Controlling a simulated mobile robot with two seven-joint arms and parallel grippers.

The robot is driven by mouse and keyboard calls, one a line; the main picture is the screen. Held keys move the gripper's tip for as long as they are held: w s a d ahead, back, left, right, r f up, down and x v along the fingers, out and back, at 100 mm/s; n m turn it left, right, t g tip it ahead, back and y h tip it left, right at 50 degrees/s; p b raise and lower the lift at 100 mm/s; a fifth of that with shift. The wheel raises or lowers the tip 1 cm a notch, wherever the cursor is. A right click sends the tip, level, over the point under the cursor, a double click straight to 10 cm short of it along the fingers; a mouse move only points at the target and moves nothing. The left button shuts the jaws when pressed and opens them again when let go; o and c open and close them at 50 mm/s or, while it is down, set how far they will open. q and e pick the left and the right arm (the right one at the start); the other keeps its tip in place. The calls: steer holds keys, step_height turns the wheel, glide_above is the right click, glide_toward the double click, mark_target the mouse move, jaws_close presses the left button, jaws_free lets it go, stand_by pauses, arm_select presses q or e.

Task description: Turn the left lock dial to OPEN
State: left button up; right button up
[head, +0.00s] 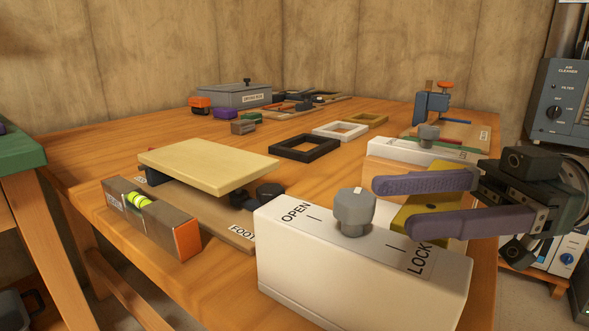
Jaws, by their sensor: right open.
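A white lock box (340,265) stands at the table's near edge. Its top carries a grey dial (353,212) between the words OPEN, to the left, and LOCK, to the right. A small pale mark shows on the dial's top; I cannot tell exactly where it points. A second grey dial (428,136) sits on a similar white box (420,153) farther back and to the right. My right gripper (384,205) is open, with two purple fingers reaching in from the right. Its fingertips are just right of the near dial, which is not between them. My left gripper is out of view.
An olive-yellow piece (412,217) shows between and behind my right fingers. A spirit level (152,220) and a pale foot pedal (205,163) lie left of the near box. Flat frames (303,147) and a grey toolbox (235,95) are farther back. Bare table lies in the middle.

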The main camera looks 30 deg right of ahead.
steer(key=v, duration=0.4)
steer(key=shift+s+d, duration=0.1)
steer(key=shift+d, duration=0.1)
